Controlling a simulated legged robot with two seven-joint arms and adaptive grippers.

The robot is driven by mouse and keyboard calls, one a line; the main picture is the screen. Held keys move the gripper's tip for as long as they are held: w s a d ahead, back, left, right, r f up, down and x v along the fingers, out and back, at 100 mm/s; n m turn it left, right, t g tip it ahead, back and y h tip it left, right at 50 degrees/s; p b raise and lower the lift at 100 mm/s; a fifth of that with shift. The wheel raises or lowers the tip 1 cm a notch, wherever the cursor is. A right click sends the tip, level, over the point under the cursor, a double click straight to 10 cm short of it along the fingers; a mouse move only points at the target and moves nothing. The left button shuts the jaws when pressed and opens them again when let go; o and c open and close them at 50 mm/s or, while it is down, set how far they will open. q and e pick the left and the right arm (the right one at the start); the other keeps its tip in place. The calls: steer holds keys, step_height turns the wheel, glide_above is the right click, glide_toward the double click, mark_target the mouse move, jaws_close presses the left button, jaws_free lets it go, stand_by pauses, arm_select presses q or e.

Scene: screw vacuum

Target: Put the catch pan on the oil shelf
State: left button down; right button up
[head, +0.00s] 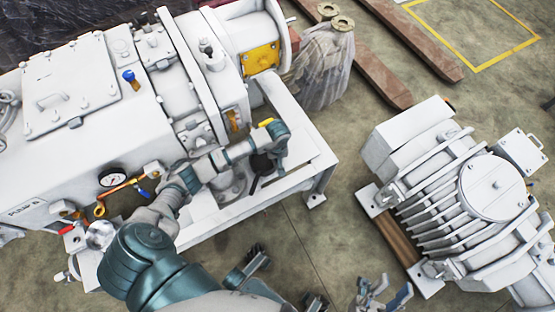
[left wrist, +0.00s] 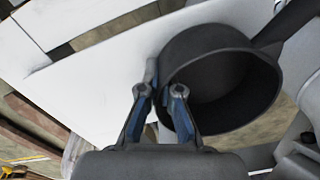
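The catch pan (left wrist: 225,85) is a black round pan with a long handle, large in the left wrist view. In the head view it is a small dark shape (head: 261,164) beside the pump's white frame, partly hidden by my left arm. My left gripper (left wrist: 160,85) is at the pan's near rim, its blue-padded fingers close together and apparently shut on the wall; the fingertips are partly hidden. In the head view my left gripper (head: 268,146) is over the frame. My right gripper (head: 382,293) is open and empty at the bottom edge. I cannot tell which surface is the oil shelf.
A large white vacuum pump (head: 110,110) with gauge and valves fills the left. Its white frame (head: 318,160) surrounds the pan area. A finned white motor unit (head: 470,210) stands right. Wooden beams (head: 375,65) lie behind. Open floor (head: 320,240) lies between the machines.

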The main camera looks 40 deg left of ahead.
arm_select(q)
steer(key=c, duration=1.3)
jaws_free()
steer(key=shift+d, duration=0.15)
